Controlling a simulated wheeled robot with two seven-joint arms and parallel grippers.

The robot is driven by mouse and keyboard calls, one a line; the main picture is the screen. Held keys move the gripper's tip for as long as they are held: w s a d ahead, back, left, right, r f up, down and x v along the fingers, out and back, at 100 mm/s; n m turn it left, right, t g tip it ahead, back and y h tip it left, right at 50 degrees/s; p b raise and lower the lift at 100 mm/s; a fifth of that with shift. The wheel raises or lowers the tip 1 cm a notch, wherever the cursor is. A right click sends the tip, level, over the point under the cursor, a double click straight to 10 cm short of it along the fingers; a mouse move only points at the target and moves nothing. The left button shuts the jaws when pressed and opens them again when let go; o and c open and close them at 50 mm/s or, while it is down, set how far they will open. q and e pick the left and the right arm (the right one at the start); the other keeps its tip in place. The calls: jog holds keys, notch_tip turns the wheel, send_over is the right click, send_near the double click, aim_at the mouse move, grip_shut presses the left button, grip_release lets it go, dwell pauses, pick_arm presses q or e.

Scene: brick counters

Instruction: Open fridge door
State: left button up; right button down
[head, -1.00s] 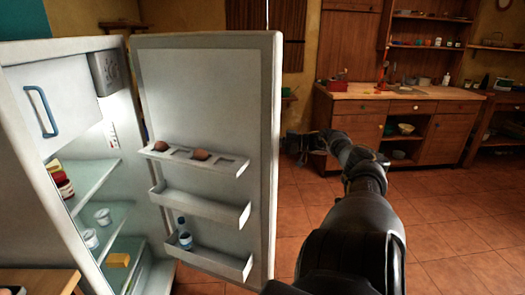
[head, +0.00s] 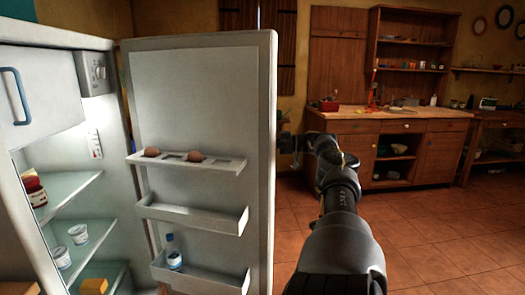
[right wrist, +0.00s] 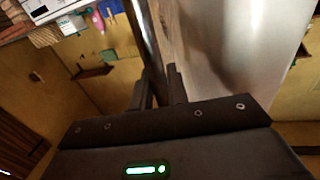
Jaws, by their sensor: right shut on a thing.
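The white fridge (head: 40,138) stands open at the left of the head view. Its door (head: 200,95) is swung wide, with its inner side and shelves facing me. My right arm reaches forward past the door's right edge. My right gripper (head: 290,143) is at the outer side of the door and partly hidden by it. In the right wrist view the gripper (right wrist: 161,88) has its fingers closed around a dark bar-like door handle (right wrist: 146,40), beside the door's shiny outer face (right wrist: 235,45). My left gripper is not in view.
Door shelves hold eggs (head: 195,156) and a bottle (head: 173,253). Inside the fridge are jars, white cups (head: 78,234) and a yellow block (head: 94,286). A wooden kitchen counter (head: 400,115) stands at the back right. The tiled floor (head: 440,235) on the right is clear.

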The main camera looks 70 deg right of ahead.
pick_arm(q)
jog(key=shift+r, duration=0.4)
pick_arm(e)
jog(key=shift+d+f, duration=0.1)
jog(key=c, duration=1.4)
grip_release()
jog(key=shift+d, duration=0.1)
jog(key=shift+c, duration=0.2)
jog(key=shift+r, duration=0.2)
